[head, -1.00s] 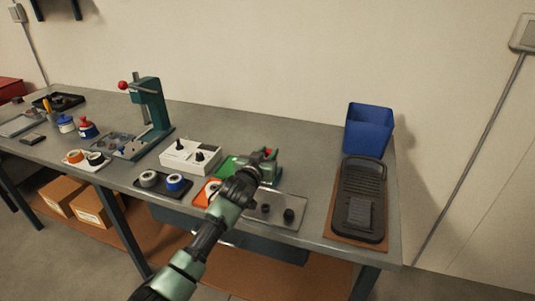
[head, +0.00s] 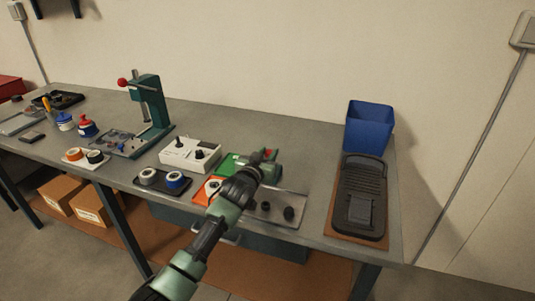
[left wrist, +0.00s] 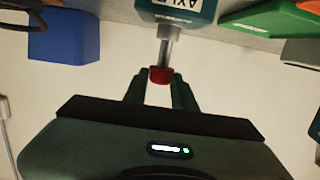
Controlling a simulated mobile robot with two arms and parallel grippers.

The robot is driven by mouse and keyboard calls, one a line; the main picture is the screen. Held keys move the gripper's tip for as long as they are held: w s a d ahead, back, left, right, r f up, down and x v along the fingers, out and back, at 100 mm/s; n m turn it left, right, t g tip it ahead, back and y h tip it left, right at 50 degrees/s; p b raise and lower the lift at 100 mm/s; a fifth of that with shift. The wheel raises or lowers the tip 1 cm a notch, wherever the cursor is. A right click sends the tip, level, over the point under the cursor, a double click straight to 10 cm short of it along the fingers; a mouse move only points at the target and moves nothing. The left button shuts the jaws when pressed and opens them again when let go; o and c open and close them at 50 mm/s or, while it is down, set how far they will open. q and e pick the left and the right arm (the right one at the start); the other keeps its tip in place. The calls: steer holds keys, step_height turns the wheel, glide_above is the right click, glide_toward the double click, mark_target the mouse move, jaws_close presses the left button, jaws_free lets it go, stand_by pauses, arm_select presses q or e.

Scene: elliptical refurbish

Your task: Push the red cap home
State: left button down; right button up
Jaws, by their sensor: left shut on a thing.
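The red cap (left wrist: 161,76) sits at the end of a bare metal shaft (left wrist: 165,48) in the left wrist view. The shaft comes out of a teal block (left wrist: 178,12) with partly readable lettering. A length of shaft shows between cap and block. My left gripper (left wrist: 161,88) is shut on the cap, one dark finger on each side. In the head view the red cap (head: 268,153) shows small beside the teal fixture (head: 270,170). My left gripper (head: 262,163) partly hides it there. My right gripper is in neither current view.
A grey tray with black knobs (head: 289,214) lies right of my left arm. A ribbed black pedal (head: 365,175) and a blue bin (head: 368,126) stand farther right. A white switch box (head: 190,154) and a green press (head: 147,105) stand left. The rear tabletop is clear.

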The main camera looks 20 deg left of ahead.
arm_select(q)
steer(key=shift+f, duration=0.25)
steer(key=c, duration=1.1)
jaws_free()
steer(key=shift+o, duration=0.2)
steer(key=s+r, duration=0.1)
steer(key=s, duration=0.6)
steer(key=shift+s+b, duration=0.35)
steer(key=shift+s+a, duration=0.1)
